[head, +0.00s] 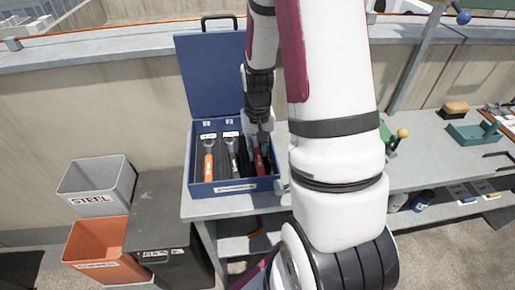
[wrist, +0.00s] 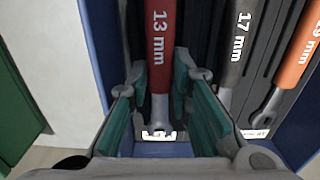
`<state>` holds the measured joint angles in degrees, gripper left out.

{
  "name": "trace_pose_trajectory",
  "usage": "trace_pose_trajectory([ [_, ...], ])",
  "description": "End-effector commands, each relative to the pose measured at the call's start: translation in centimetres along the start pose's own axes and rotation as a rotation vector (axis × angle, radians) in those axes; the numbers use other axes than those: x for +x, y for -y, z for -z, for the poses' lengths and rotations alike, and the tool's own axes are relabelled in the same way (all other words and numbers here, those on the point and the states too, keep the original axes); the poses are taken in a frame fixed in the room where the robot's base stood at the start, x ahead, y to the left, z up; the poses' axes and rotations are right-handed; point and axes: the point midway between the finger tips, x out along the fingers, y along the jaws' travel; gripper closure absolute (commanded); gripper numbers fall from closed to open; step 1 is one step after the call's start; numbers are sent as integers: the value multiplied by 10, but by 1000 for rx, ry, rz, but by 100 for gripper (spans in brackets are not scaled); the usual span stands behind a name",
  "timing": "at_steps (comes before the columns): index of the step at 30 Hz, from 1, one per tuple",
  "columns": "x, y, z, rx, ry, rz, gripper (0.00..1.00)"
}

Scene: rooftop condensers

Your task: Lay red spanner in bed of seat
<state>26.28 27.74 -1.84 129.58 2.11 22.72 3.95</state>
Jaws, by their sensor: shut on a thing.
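The red spanner (wrist: 161,45), marked 13 mm, is between the teal-padded fingers of my gripper (wrist: 160,85), which is shut on it. It also shows in the head view (head: 258,162), at the right side of the open blue toolbox (head: 236,186). Its bare metal end points toward a white label at the bed's end in the wrist view. I cannot tell whether it touches the bed floor. My gripper (head: 262,136) hides its upper part in the head view. The grey 17 mm spanner (wrist: 237,50) and orange 19 mm spanner (wrist: 297,52) lie in neighbouring beds.
The toolbox lid (head: 207,75) stands open behind. The box sits on a grey bench (head: 205,208). Grey STEEL (head: 97,185) and orange COPPER (head: 100,250) bins and a dark bin (head: 165,230) stand to the left.

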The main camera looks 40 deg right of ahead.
Motion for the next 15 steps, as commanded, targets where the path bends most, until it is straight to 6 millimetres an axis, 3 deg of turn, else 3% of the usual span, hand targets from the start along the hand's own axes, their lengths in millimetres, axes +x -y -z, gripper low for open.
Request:
trace_pose_trajectory([
  [15,7,0,0,0,0,0,100],
])
